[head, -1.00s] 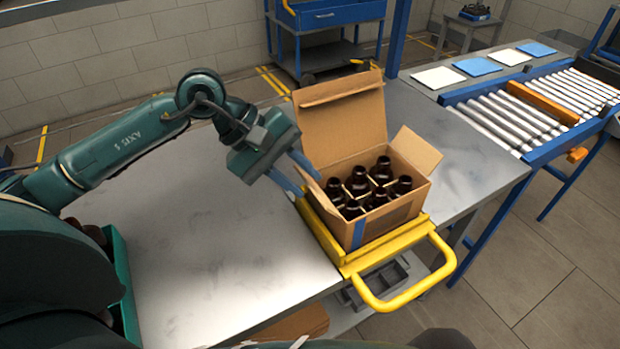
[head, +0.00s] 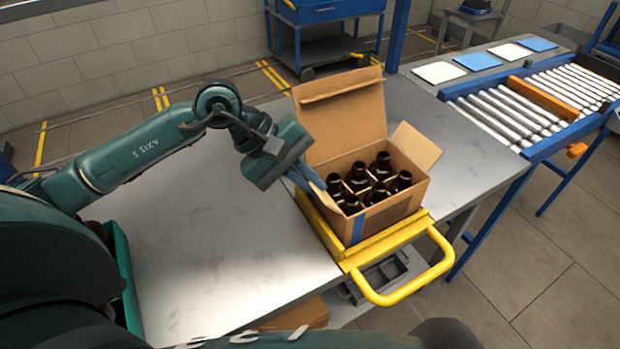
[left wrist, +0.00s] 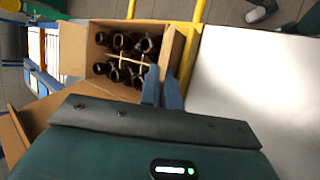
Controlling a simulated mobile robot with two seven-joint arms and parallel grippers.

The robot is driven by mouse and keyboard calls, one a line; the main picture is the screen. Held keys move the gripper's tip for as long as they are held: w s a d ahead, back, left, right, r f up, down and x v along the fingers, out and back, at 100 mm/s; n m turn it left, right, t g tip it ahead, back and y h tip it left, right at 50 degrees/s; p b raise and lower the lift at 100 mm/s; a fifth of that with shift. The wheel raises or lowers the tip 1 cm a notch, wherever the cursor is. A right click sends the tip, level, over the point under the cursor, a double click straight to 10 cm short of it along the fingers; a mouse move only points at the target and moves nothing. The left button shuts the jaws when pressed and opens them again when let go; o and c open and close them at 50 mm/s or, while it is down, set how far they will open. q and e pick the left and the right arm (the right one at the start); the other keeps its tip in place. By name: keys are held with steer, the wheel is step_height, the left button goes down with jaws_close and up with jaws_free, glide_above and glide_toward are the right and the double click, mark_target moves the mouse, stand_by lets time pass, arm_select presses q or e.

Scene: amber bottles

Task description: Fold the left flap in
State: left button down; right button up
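An open cardboard box (head: 385,215) of amber bottles (head: 357,178) stands on a yellow carrier (head: 350,262); the box also shows in the left wrist view (left wrist: 120,92). My left gripper (head: 310,180) is at the box's left edge, its blue fingers (left wrist: 161,88) close together and pointing at the left flap (left wrist: 171,55). In the head view the fingers cover most of that flap. Touch between fingers and flap is likely but not clear, and I cannot tell whether it lies between them. My right gripper is not in view.
The tall back flap (head: 345,115) stands up behind the bottles and the right flap (head: 416,146) sticks out, open. The metal table (head: 210,270) is clear left of the box. A roller conveyor (head: 500,118) stands at the right. A green bin (head: 125,275) is at the left.

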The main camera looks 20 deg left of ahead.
arm_select(q)
steer(key=shift+r, duration=0.1)
steer(key=shift+w+d+r+g+y+p, duration=0.2)
steer(key=shift+w+g+y+p, duration=0.1)
steer(key=shift+g+y, duration=0.3)
steer(key=shift+w+d+r+n+g+y, duration=0.15)
steer(key=shift+w+d+n+g+y, duration=0.2)
steer(key=shift+g+y, duration=0.3)
steer(key=shift+w+d+n+g+y, duration=0.15)
steer(key=shift+w+n+g+y, duration=0.15)
steer(key=shift+g+y, duration=0.5)
steer(key=shift+g, duration=0.55)
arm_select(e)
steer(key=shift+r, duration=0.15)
arm_select(q)
steer(key=shift+d, duration=0.1)
steer(key=c, duration=1.6)
jaws_free()
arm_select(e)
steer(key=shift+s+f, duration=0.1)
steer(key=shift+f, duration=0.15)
arm_select(q)
steer(key=shift+w, duration=0.1)
